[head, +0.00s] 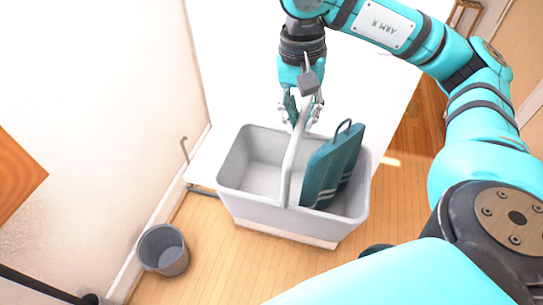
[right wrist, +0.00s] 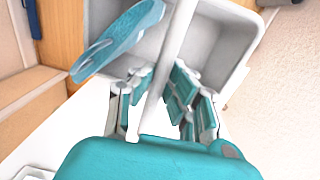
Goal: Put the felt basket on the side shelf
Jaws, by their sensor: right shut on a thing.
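The felt basket (head: 255,195) is a light grey open tub with a tall handle across its middle. A teal folded item with a loop handle (head: 335,165) stands in its right half; the left half looks empty. My right gripper (head: 302,110) is above the basket, shut on its handle. The right wrist view shows the handle between the fingers (right wrist: 160,98) and the tub (right wrist: 225,45) beyond. A white flat surface (head: 235,70), perhaps the side shelf, extends behind and under the basket. I cannot tell whether the basket rests on it. My left gripper is not in view.
A small grey bin (head: 163,250) stands on the wooden floor by the left wall. A bent metal hook or bar (head: 184,148) shows near the wall at the surface's left edge. An orange wooden panel (head: 15,175) is at far left. The white surface behind the basket looks clear.

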